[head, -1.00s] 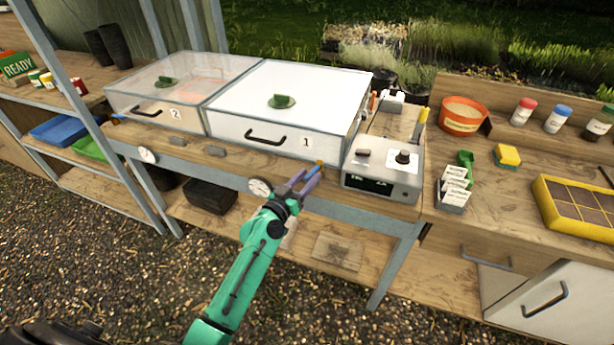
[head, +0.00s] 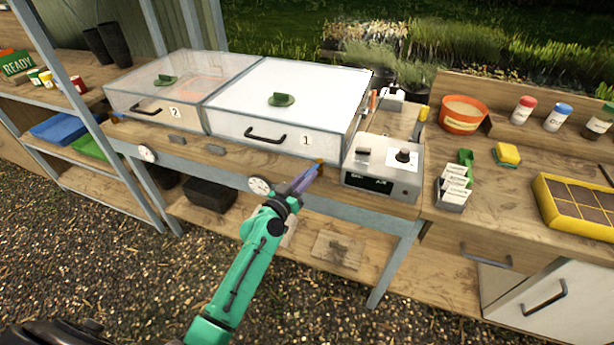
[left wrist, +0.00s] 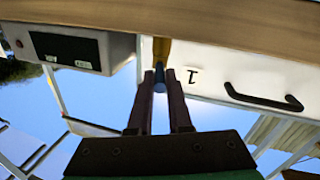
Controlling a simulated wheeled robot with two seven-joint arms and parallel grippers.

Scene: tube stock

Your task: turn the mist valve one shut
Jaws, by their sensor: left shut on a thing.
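Mist valve one is a small brass fitting (head: 320,162) at the bench's front edge, below the box marked 1 (head: 306,141). In the left wrist view its brass body (left wrist: 161,50) and blue handle (left wrist: 159,82) show between my fingers. My left gripper (head: 312,172) reaches up to it from the front and is shut on the blue handle; it also shows in the left wrist view (left wrist: 158,92). The fingers hide most of the handle in the head view. My right gripper is not in view.
A grey control box (head: 383,172) with a black knob stands just right of the valve. A round gauge (head: 259,186) sits on the bench front to its left. The box marked 2 (head: 140,100) stands further left. The gravel in front (head: 130,270) is clear.

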